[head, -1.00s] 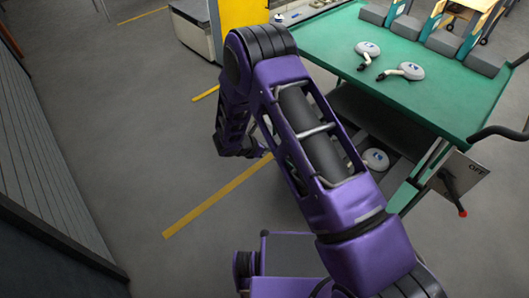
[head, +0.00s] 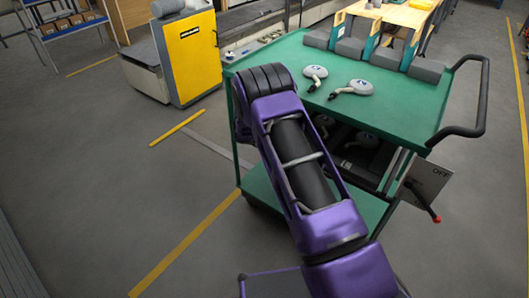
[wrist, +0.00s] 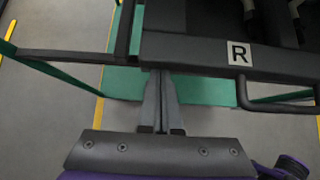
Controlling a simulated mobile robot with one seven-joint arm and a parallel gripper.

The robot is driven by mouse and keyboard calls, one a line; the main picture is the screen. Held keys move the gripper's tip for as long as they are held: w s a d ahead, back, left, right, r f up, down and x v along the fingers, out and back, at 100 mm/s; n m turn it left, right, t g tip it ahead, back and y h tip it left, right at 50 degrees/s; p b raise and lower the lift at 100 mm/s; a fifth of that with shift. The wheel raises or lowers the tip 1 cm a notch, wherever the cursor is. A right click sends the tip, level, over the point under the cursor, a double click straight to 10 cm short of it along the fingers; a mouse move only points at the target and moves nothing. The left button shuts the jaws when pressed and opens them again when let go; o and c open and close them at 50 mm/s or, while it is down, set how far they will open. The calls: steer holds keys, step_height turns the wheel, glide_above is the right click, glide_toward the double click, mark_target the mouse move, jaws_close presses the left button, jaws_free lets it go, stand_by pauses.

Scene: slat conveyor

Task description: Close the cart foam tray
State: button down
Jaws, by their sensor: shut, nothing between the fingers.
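The green cart (head: 450,95) stands ahead, and its dark foam tray (head: 352,178) sits under the top. How far the tray sticks out is hard to tell, since my arm and the cart top hide parts. In the wrist view the dark tray front (wrist: 200,50) carries an R label (wrist: 239,53) and a bar handle. My gripper (wrist: 158,78) is shut and empty, its tips at the lower edge of that front; contact is unclear. My arm hides the gripper in the head view.
Two white devices (head: 350,88) and grey foam blocks (head: 426,69) lie on the cart top. A sign with a red-tipped lever (head: 428,185) hangs at the right. A yellow cabinet (head: 190,55) stands behind left. Floor at left is clear.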

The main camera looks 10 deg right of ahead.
steer(key=shift+w+d+r, duration=0.1)
steer(key=shift+w+d, duration=0.8)
steer(key=shift+d, duration=0.15)
